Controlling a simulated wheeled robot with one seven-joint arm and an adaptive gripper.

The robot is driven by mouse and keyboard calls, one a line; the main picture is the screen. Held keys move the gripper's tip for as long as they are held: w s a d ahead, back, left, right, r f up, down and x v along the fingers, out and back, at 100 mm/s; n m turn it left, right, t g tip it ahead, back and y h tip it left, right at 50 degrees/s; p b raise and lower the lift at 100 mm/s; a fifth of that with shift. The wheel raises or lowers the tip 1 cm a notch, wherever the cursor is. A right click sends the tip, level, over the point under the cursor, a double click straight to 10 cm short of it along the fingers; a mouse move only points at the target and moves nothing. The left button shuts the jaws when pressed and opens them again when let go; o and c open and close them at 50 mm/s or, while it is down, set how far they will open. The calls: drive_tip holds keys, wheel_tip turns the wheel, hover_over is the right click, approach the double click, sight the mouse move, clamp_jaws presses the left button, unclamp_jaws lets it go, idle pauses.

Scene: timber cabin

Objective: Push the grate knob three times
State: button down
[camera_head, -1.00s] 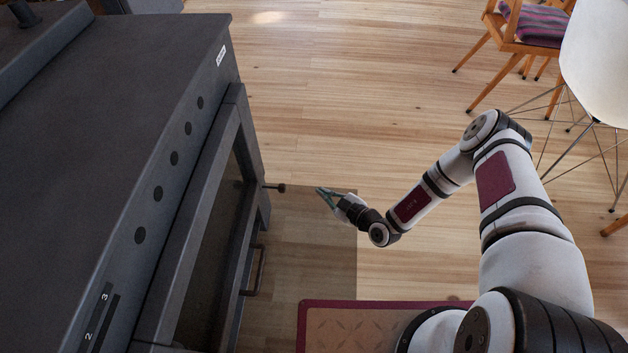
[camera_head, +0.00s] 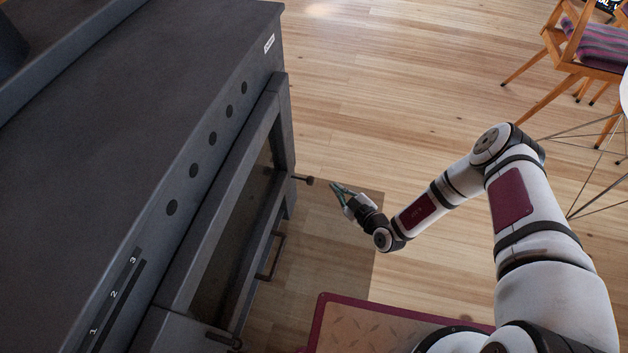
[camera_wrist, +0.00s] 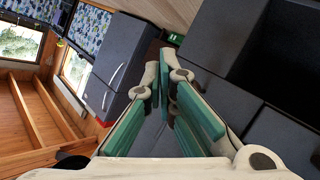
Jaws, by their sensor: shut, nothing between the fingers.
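The grate knob (camera_head: 309,181) is a small dark knob on a thin rod. It sticks out to the right from the dark grey stove (camera_head: 120,110), near the far end of its front. My gripper (camera_head: 334,187) is just right of the knob in the head view, its fingers pointing at it, with a small gap between them. The fingers with green pads are shut and empty; they also show in the wrist view (camera_wrist: 163,75). I cannot make out the knob in the wrist view.
A handle (camera_head: 272,258) projects from the stove front, nearer to me than the knob. A wooden chair (camera_head: 580,50) with a striped cushion and a white chair (camera_head: 624,95) stand at the right. The wooden floor (camera_head: 410,75) beyond my arm is clear.

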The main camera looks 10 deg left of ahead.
drive_tip(key=shift+a, duration=1.85)
drive_tip(key=shift+a+f+b, duration=0.1)
drive_tip(key=shift+a+b, duration=0.2)
drive_tip(key=shift+a, duration=0.15)
drive_tip(key=shift+w+a, duration=0.1)
drive_tip(key=shift+a, duration=1.55)
idle(1.6)
drive_tip(key=shift+d, duration=2.1)
drive_tip(key=shift+d, duration=2.5)
